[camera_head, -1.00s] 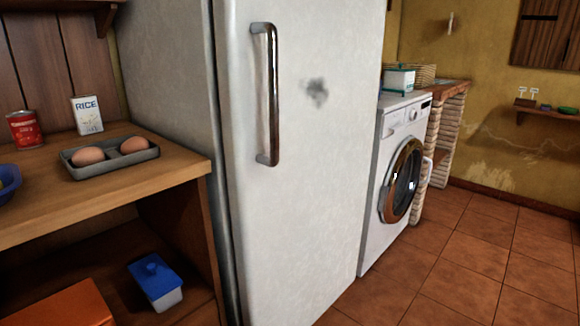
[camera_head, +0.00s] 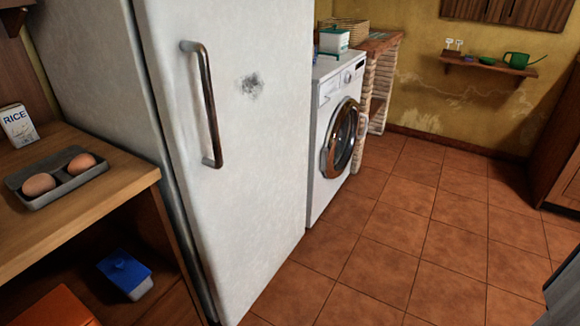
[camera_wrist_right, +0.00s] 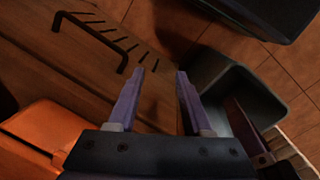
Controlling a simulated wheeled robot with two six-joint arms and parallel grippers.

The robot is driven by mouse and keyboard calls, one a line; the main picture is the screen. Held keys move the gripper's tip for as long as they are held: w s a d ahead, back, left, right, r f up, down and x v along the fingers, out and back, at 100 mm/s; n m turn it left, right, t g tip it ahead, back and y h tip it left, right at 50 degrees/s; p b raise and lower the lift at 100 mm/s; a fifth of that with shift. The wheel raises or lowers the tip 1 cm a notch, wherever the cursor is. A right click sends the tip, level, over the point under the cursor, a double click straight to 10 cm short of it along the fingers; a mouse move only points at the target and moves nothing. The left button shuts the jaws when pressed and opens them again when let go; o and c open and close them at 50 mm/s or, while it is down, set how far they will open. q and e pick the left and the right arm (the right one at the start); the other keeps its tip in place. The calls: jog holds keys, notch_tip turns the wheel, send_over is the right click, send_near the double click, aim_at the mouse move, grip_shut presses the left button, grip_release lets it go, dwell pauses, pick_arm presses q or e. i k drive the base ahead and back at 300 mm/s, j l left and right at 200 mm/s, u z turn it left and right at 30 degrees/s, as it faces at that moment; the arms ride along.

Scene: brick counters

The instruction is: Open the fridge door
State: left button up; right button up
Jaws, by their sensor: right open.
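The white fridge (camera_head: 250,190) stands left of centre in the head view, with its door shut. A vertical metal bar handle (camera_head: 207,105) is on the left side of the door, and a dark smudge marks the door to its right. My right gripper (camera_wrist_right: 160,78) shows in the right wrist view with its two fingers apart and nothing between them. It is away from the fridge handle, which does not show in that view. My left gripper is not in view.
A wooden counter (camera_head: 75,205) with an egg tray (camera_head: 62,185) and a rice box (camera_head: 18,125) stands left of the fridge. A washing machine (camera_head: 335,130) stands to its right. The tiled floor (camera_head: 400,240) at right is clear.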

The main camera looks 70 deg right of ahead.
aim_at(231, 80)
jog(key=z, duration=2.25)
